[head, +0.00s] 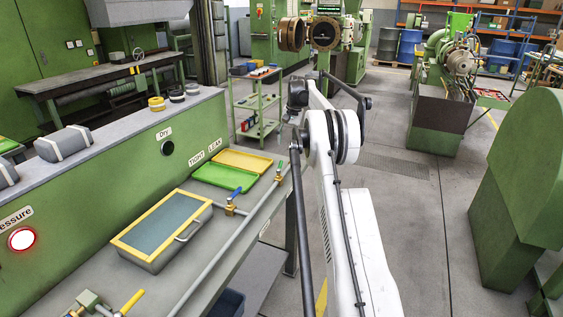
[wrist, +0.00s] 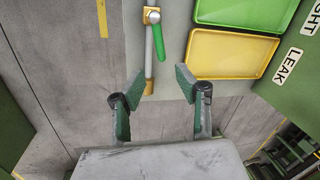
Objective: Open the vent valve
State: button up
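In the wrist view a brass valve (wrist: 152,16) sits on a grey pipe along the bench edge. Its green lever (wrist: 158,42) lies nearly in line with the pipe, slightly angled. My gripper (wrist: 158,85) is open and empty, its two fingers on either side of the pipe's end in the picture, apart from the lever. In the head view a valve with a blue lever (head: 236,196) and one with a yellow lever (head: 132,301) show along the same bench. No label names any of them as the vent valve. My arm hides part of the bench's far end.
A green tray (wrist: 240,12) and a yellow tray (wrist: 231,58) lie beside the pipe, near the TIGHT and LEAK labels. A yellow-rimmed box (head: 163,228) with a handle stands closer on the bench. Open floor (head: 390,220) lies to the right.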

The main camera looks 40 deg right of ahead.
aim_at(281, 163)
jog(key=f, duration=0.3)
jog(key=w+a+f, duration=0.1)
jog(key=f, duration=0.3)
jog(key=f+p, duration=0.1)
jog(key=f, duration=0.2)
jog(key=shift+w+a+f, duration=0.15)
jog(key=shift+w+a, duration=0.05)
jog(key=shift+w, duration=0.1)
grip_shut()
